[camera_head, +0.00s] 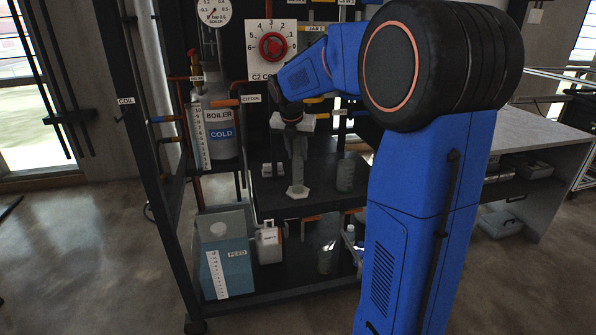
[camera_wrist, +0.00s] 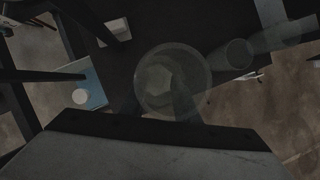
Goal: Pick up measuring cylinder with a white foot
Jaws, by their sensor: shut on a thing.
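The clear measuring cylinder (camera_head: 298,160) stands upright, with its white hexagonal foot (camera_head: 297,191) over the dark middle shelf (camera_head: 325,197). My gripper (camera_head: 294,128) is above, shut on the upper part of the cylinder. In the wrist view my gripper (camera_wrist: 165,108) holds the cylinder from the side, and I look down through its round mouth (camera_wrist: 205,82) to the pale foot (camera_wrist: 165,78). I cannot tell whether the foot touches the shelf. My blue arm hides the right part of the rack.
A clear beaker (camera_head: 345,176) stands right of the cylinder. White small parts (camera_head: 272,170) lie to the left. The boiler vessel (camera_head: 222,148), rack post (camera_head: 150,180) and red dial (camera_head: 272,46) are close by. The blue feed tank (camera_head: 232,248) and another glass beaker (camera_head: 326,260) are below.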

